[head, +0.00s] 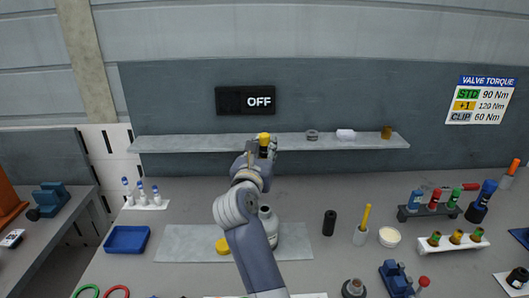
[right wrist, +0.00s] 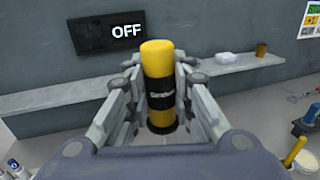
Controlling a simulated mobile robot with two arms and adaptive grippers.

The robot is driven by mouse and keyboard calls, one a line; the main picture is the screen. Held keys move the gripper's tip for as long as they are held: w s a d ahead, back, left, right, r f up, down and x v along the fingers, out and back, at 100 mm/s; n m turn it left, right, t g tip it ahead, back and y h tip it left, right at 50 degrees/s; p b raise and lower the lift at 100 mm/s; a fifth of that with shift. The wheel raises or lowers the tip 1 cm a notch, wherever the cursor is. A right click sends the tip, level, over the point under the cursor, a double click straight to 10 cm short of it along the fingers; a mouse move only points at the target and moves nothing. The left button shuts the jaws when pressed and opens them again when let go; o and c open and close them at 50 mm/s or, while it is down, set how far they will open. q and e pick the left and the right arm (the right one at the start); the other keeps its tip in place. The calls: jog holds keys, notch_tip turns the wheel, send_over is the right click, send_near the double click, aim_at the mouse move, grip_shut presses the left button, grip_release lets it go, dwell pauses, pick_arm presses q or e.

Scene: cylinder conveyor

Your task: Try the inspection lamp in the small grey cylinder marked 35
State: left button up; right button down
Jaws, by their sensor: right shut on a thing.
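My right gripper (head: 264,146) is raised in front of the wall shelf and shut on a yellow and black cylinder that looks like the inspection lamp (right wrist: 157,88). The lamp stands upright between the fingers; its black band has white lettering that I cannot read for sure. A grey bottle-shaped cylinder (head: 269,224) stands on the grey mat (head: 183,241), partly hidden behind my right forearm; no 35 can be read on it. A round yellow cap (head: 222,246) lies on the mat to its left. My left gripper is not in view.
The wall shelf (head: 190,143) holds a grey ring, a white item and a brown-yellow cup (head: 386,132). A display (head: 246,100) above it reads OFF. A black cylinder (head: 329,223), a holder with a yellow stick (head: 362,233) and a white bowl (head: 389,237) stand right of the mat.

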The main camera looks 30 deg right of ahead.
notch_tip(320, 180, down, 3)
jog(key=shift+w+d+r+b, duration=0.1)
jog(key=shift+w+b, duration=0.05)
jog(key=shift+b, duration=0.95)
notch_tip(320, 180, down, 4)
jog(key=b, duration=0.3)
jog(key=shift+r, duration=0.2)
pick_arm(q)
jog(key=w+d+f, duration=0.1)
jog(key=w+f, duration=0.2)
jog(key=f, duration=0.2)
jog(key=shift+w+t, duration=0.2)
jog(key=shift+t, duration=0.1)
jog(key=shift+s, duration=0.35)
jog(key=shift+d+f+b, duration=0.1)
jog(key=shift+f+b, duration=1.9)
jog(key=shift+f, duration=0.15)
pick_arm(e)
jog(key=shift+f, duration=2.75)
pick_arm(q)
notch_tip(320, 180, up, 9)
jog(key=p, duration=0.8)
jog(key=shift+p, duration=0.35)
pick_arm(e)
jog(key=shift+r, duration=5)
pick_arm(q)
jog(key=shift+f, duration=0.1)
